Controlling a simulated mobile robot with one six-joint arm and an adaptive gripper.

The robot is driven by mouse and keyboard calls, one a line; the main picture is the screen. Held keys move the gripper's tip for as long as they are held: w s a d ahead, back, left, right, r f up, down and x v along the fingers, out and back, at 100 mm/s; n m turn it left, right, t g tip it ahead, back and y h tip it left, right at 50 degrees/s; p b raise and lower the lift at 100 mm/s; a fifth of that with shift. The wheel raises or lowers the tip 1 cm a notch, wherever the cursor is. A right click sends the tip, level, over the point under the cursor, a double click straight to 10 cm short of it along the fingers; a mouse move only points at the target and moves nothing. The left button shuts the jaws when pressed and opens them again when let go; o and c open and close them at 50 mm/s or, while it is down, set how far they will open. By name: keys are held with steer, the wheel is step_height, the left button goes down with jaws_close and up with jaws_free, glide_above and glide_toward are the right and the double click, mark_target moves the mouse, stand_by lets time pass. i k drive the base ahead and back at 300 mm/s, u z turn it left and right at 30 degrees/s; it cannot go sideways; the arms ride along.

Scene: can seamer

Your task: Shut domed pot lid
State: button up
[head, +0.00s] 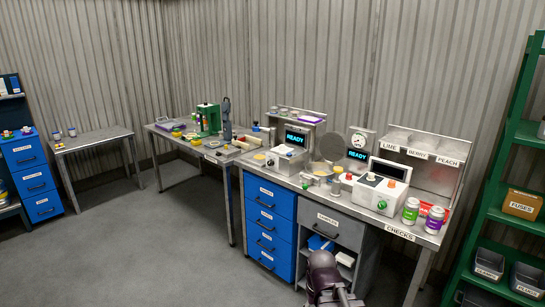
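A round grey disc (334,147), which looks like the domed pot lid, stands raised and nearly upright at the middle of the right workbench. A dark part of my arm (324,276) shows at the bottom edge, in front of the bench and well below the disc.
The workbench (426,237) carries a white machine with knobs (380,194), two READY screens, a round gauge (358,141) and labelled jars (410,211) at right. Blue drawers (268,212) stand below. A green shelf (508,190) bounds the right. The floor at left (150,250) is clear.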

mark_target(333, 144)
steer(key=z, duration=0.2)
steer(key=i, duration=1)
steer(key=z, duration=0.4)
steer(key=i, duration=0.8)
steer(key=z, duration=0.2)
